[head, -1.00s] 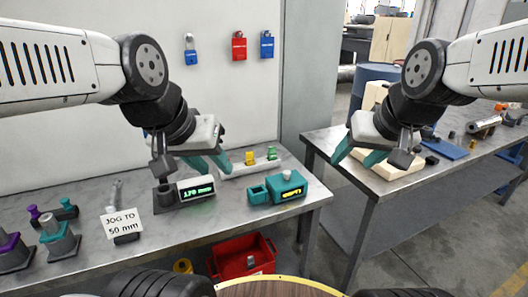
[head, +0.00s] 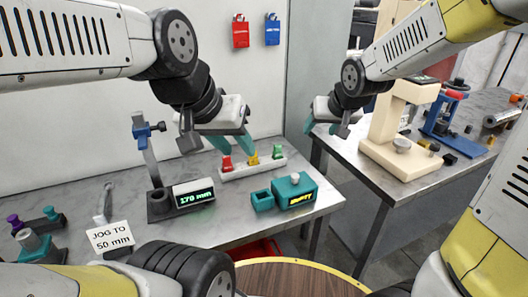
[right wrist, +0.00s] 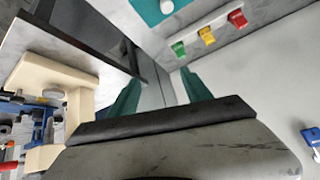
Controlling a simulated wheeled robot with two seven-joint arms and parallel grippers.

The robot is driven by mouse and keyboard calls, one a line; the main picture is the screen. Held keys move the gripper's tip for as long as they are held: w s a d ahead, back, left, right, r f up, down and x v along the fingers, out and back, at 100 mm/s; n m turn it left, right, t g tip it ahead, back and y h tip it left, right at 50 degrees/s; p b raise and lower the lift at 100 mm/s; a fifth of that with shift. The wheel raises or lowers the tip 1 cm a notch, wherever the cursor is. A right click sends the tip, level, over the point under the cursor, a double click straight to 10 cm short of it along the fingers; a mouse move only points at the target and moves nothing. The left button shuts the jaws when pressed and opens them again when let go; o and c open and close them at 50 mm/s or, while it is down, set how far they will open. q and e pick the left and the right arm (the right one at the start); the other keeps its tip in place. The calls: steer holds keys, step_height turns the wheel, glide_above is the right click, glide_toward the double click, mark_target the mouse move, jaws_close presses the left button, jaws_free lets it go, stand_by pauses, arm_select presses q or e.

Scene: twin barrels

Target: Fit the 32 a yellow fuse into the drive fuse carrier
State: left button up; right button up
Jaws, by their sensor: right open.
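The yellow fuse (head: 252,154) stands in a white rack (head: 262,171) on the left bench, between a red fuse (head: 227,163) and a green fuse (head: 278,151). It also shows in the right wrist view (right wrist: 206,36). A teal unit (head: 297,188) with a lit display that seems to read EMPTY stands in front of the rack, with a small open teal holder (head: 262,200) at its left; I take this for the fuse carrier. My left gripper (head: 238,146) is open, in front of the rack's left end in the picture. My right gripper (head: 321,128) is open and empty, right of the rack.
A gauge stand with a 170 mm display (head: 193,193) and a JOG TO 50 mm card (head: 109,238) stand left on the bench. A cream press (head: 395,150) and blue device (head: 440,125) occupy the right bench. A gap separates the benches. Padlocks hang behind.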

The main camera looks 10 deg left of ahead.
steer(key=w+a+f+n, duration=0.2)
steer(key=w+a+f, duration=0.3)
steer(key=a, duration=0.3)
steer(key=n+y, duration=0.2)
glide_toward(253, 161)
steer(key=w+a, duration=0.1)
steer(key=w, duration=0.1)
steer(key=x, duration=0.8)
steer(key=shift+w, duration=0.2)
jaws_close()
